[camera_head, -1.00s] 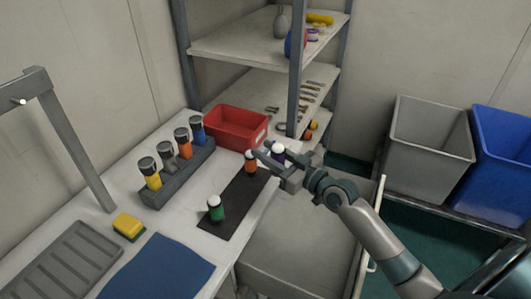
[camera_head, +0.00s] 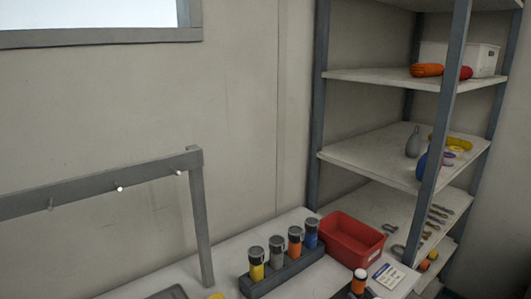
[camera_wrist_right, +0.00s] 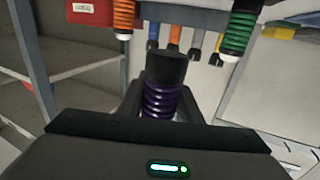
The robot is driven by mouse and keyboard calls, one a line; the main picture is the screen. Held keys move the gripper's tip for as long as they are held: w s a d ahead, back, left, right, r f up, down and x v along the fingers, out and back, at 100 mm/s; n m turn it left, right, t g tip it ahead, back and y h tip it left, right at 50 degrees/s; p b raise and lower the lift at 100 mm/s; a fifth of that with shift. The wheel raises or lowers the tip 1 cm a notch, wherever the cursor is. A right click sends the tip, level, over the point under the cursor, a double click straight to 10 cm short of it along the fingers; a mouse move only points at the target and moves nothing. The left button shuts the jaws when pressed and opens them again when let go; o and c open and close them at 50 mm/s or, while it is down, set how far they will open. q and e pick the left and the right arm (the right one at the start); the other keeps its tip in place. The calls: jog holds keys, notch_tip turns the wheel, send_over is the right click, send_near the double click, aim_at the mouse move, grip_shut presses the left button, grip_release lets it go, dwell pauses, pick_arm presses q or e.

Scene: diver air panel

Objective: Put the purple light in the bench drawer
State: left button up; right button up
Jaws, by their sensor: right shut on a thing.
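The purple light (camera_wrist_right: 160,98), with a dark cap and ribbed purple body, is between the fingers of my right gripper (camera_wrist_right: 160,88) in the right wrist view. The gripper is shut on it. My right gripper does not show in the head view now, and my left gripper is in neither current view. The bench drawer cannot be made out for sure in the current frames.
An orange light (camera_head: 358,282) stands on the bench near a label card (camera_head: 388,275). A rack (camera_head: 262,287) holds several lights. A red bin (camera_head: 352,240) sits behind, beside the shelving (camera_head: 365,158). A green light (camera_wrist_right: 239,32) shows in the right wrist view.

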jog(key=s+a+m+h, duration=0.2)
jog(key=s+h, duration=0.1)
jog(key=s, duration=0.3)
jog(key=s+a+r+m+t+h, duration=0.1)
jog(key=s+h, duration=0.1)
jog(key=s, duration=0.5)
jog(key=shift+a+r+m+h+b, duration=0.3)
jog(key=shift+a+m+h, duration=0.1)
dwell(0.9)
jog(key=w+d+n+g+y+p, duration=0.1)
jog(key=w+d+n+y, duration=0.3)
jog(key=w+d, duration=0.5)
jog(key=w+r+y, duration=0.1)
jog(key=w+y, duration=0.1)
jog(key=w, duration=0.7)
jog(key=shift+y, duration=0.4)
jog(key=shift+f, duration=0.1)
